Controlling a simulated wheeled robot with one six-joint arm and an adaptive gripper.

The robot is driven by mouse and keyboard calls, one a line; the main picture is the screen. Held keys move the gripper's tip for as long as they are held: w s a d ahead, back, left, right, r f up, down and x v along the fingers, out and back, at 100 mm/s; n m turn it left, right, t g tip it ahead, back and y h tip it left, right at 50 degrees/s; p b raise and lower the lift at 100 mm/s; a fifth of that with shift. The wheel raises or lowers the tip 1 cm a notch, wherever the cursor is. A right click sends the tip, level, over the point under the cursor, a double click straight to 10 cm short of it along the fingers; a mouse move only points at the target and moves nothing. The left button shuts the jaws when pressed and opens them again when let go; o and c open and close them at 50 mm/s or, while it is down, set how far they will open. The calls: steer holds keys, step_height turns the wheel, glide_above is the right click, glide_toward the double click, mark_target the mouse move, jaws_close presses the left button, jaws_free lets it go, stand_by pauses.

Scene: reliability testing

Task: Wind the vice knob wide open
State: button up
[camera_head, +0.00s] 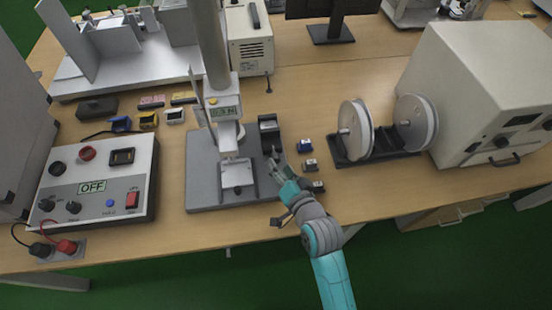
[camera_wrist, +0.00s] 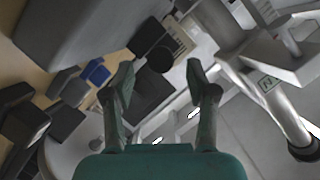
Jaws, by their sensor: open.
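The small silver vice (camera_head: 238,176) sits on the grey base plate (camera_head: 203,170) of the test stand, under its force gauge (camera_head: 223,108). My gripper (camera_head: 273,166) is just right of the vice, over the plate's right edge, with its fingers pointing away from my body. In the wrist view my gripper (camera_wrist: 163,88) is open, its two fingers apart with nothing held between them. A dark round part (camera_wrist: 160,59) shows beyond the fingertips; I cannot tell whether it is the vice knob. The knob is not clearly visible in the head view.
A dark block (camera_head: 268,127) stands just beyond my gripper. Small blocks, including a blue one (camera_head: 304,146), lie to its right. A holder with white spools (camera_head: 355,128) stands further right, and a control box (camera_head: 95,178) reading OFF stands left. The stand's column (camera_head: 210,45) rises behind.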

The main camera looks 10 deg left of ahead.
mark_target(276, 162)
steer(key=shift+x, duration=2.2)
jaws_close()
